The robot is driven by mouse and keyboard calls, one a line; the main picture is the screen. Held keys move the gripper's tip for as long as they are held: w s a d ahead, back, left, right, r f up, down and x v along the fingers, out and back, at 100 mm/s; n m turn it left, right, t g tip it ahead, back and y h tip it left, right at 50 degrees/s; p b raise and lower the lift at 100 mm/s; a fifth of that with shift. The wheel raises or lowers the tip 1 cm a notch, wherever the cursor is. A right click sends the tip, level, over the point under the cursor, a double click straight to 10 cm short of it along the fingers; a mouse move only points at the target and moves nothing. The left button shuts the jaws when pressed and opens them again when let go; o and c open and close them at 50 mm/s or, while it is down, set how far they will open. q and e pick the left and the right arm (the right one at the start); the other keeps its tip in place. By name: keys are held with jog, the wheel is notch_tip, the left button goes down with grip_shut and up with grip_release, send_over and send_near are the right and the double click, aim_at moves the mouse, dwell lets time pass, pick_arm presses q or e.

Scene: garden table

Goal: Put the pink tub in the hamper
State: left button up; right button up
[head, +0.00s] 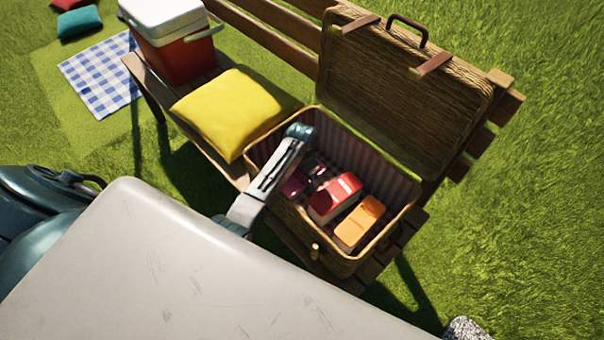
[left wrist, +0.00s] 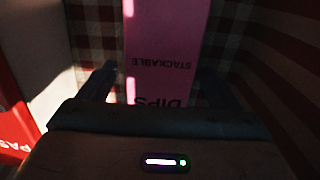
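The hamper (head: 345,262) is an open wicker basket with a striped lining, standing on the bench with its lid up. The pink tub (head: 296,184) is in the hamper's left part, in shadow and partly hidden by my left arm. In the left wrist view the pink tub (left wrist: 160,35), lettered "STACKABLE DIPS", lies between the fingers of my left gripper (left wrist: 153,78). The fingers are apart, with a gap visible beside the tub. In the head view my left gripper (head: 316,168) is low inside the hamper, mostly hidden. My right gripper is not in view.
A red tub (head: 335,198) and an orange tub (head: 360,222) sit in the hamper to the right of the pink one. A yellow cushion (head: 230,110) and a red cooler (head: 180,55) with a white lid are left on the bench. The lid (head: 405,90) stands behind.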

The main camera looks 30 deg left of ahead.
aim_at(302, 176)
pick_arm(q)
jog(key=shift+r, duration=0.25)
notch_tip(302, 176, up, 12)
jog(key=p, duration=0.1)
jog(key=shift+p, duration=0.3)
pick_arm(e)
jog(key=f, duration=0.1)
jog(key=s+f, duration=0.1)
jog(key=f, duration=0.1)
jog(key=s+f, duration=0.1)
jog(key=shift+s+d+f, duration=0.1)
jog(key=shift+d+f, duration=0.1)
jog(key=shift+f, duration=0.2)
pick_arm(q)
jog(key=shift+f, duration=0.1)
